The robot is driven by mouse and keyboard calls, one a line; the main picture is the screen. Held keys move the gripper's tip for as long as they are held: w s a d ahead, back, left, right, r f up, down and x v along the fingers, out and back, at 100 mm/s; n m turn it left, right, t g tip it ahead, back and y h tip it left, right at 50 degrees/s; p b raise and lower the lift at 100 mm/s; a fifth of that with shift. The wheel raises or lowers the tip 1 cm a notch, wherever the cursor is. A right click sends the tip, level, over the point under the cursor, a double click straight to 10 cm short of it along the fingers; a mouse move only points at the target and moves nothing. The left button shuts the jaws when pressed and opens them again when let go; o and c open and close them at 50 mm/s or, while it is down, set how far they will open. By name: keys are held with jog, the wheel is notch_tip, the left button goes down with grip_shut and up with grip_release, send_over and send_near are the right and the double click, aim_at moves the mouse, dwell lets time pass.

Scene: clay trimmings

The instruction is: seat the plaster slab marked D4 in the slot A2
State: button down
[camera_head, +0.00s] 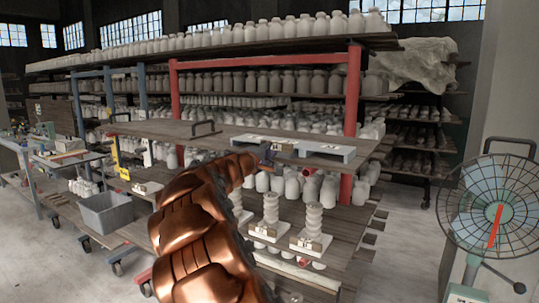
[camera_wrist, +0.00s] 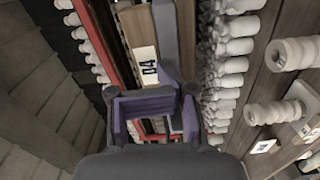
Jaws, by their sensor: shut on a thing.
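The plaster slab marked D4 (camera_wrist: 146,62) shows its white label at the tips of my gripper (camera_wrist: 155,100) in the wrist view; the dark letters read sideways. My gripper has purple-edged fingers and is shut on the slab, though the fingers hide where they touch it. In the head view my gripper (camera_head: 265,158) is at the board's front edge, partly hidden by my copper arm. Pale slotted holders lie on the board there, one at its right (camera_head: 325,150) and one beside my gripper (camera_head: 265,139). Their labels are too small to read, so I cannot tell which slot is A2.
The wooden board (camera_head: 190,131) is mostly clear at its left. Below it stand labelled white bases with ribbed columns (camera_head: 313,225) and rows of pale bottles. A red post (camera_head: 352,110) rises behind the right holder. A fan (camera_head: 495,210) stands at right; a grey bin (camera_head: 106,212) at left.

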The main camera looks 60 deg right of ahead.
jog(key=shift+d, duration=0.25)
jog(key=shift+a, duration=0.1)
dwell(0.3)
jog(key=shift+a+b, duration=0.95)
jog(key=shift+a, duration=0.45)
jog(key=a, duration=1.2)
jog(key=shift+s, duration=0.3)
